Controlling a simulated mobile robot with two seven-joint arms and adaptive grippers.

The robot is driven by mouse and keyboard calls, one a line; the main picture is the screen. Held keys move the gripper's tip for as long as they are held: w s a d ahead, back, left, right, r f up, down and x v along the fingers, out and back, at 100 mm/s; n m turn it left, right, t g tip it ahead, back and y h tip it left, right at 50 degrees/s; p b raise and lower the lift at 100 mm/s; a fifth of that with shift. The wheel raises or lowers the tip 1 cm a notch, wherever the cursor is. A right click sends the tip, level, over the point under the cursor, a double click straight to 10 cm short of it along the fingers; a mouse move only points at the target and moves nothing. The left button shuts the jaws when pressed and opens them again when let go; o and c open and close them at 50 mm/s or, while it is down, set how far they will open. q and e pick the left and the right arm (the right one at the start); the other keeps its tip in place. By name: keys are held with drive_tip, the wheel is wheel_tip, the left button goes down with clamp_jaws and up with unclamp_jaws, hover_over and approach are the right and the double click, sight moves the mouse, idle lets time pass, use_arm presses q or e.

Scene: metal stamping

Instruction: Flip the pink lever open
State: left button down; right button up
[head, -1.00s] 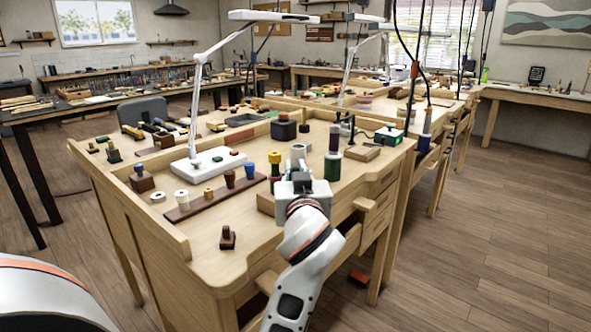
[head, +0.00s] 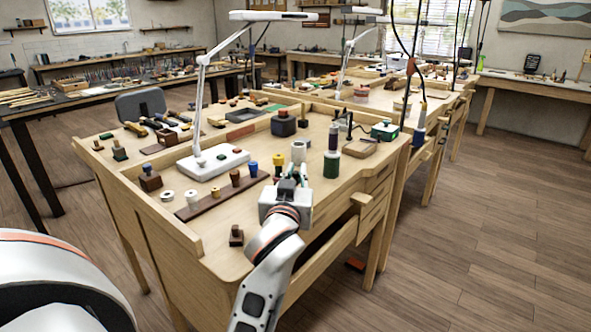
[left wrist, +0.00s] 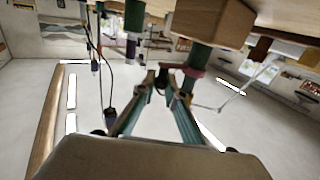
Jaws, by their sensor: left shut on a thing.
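My left gripper (head: 287,180) is over the front part of the near workbench, just in front of the yellow-topped tool and the white cup. Its fingers also show in the left wrist view (left wrist: 170,78), drawn close together. There, the pink part (left wrist: 187,70), which I take for the pink lever, is at the fingertips. It sits by a green cylinder (left wrist: 198,55) at a wooden block (left wrist: 212,18). The gripper is shut on this pink part, but the contact is small and dark. In the head view my gripper hides the block and the lever. My right gripper is not in view.
The workbench (head: 222,238) holds a white lamp base (head: 213,163), a brown strip with pegs (head: 220,198), a white cup (head: 299,151), a green spool (head: 331,165) and a small dark stamp (head: 236,236). The bench's front left is mostly clear.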

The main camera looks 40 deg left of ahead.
use_arm(q)
drive_tip(key=c, duration=2.3)
unclamp_jaws()
drive_tip(key=shift+c, duration=0.2)
